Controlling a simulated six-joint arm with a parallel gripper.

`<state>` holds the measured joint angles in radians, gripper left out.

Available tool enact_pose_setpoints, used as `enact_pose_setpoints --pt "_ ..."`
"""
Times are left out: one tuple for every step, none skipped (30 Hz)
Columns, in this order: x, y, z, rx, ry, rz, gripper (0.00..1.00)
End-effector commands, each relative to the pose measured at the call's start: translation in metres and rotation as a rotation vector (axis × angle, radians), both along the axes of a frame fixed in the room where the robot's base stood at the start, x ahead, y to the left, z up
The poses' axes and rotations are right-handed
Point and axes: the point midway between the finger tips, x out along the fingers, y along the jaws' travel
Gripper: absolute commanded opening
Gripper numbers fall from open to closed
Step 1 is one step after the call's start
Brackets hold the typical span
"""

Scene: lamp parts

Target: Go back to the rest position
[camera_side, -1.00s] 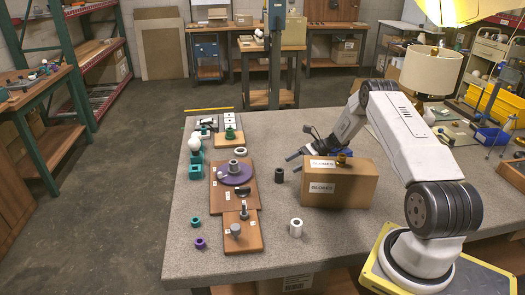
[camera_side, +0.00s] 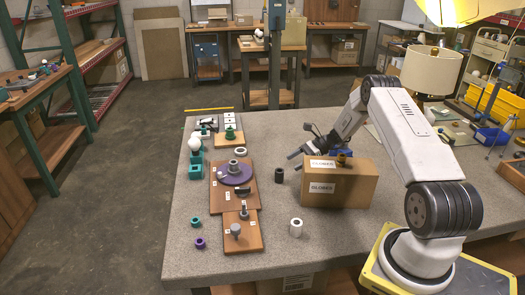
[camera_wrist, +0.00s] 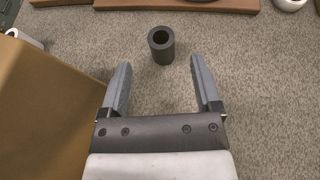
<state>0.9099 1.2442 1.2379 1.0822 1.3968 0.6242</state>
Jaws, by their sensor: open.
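My gripper (camera_wrist: 163,82) is open and empty in the wrist view, its two grey fingers apart above the grey table. In the side view my gripper (camera_side: 297,155) is behind the cardboard box, partly hidden by it. A dark grey hollow cylinder (camera_wrist: 161,44) stands on the table just past the fingertips in the wrist view. The same cylinder shows in the side view (camera_side: 279,175), left of the box and apart from the fingers.
The cardboard box (camera_side: 340,187) labelled GLOBES stands close to my gripper. Wooden boards (camera_side: 242,232) with a purple disc (camera_side: 237,172) lie to the left. A white cylinder (camera_side: 296,227) and teal parts (camera_side: 195,172) stand on the table. Bare tabletop lies between.

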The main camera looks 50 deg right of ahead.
Motion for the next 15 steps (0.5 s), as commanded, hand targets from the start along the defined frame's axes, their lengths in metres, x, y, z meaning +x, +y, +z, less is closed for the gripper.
enact_pose_setpoints --pt "0.003 0.004 0.004 -0.022 0.005 0.012 0.82" --pt "0.004 0.007 0.005 -0.039 0.009 0.019 0.82" --pt "0.006 0.010 0.007 -0.063 0.015 0.028 0.82" --pt "0.008 0.013 0.009 -0.083 0.020 0.036 0.82" --pt "0.009 0.017 0.012 -0.107 0.025 0.045 0.82" --pt "0.011 0.021 0.014 -0.140 0.032 0.057 0.82" --pt "0.012 0.025 0.017 -0.164 0.036 0.068 0.82" --pt "0.014 0.028 0.019 -0.192 0.041 0.079 0.82" --pt "0.015 0.033 0.022 -0.226 0.045 0.091 0.82" --pt "0.016 0.036 0.024 -0.251 0.049 0.102 0.82" --pt "0.017 0.040 0.027 -0.276 0.051 0.113 0.82" --pt "0.018 0.044 0.029 -0.308 0.055 0.124 0.82" --pt "0.018 0.047 0.031 -0.334 0.057 0.134 0.82" --pt "0.019 0.050 0.034 -0.358 0.058 0.144 0.82" --pt "0.019 0.054 0.037 -0.390 0.059 0.157 0.82"
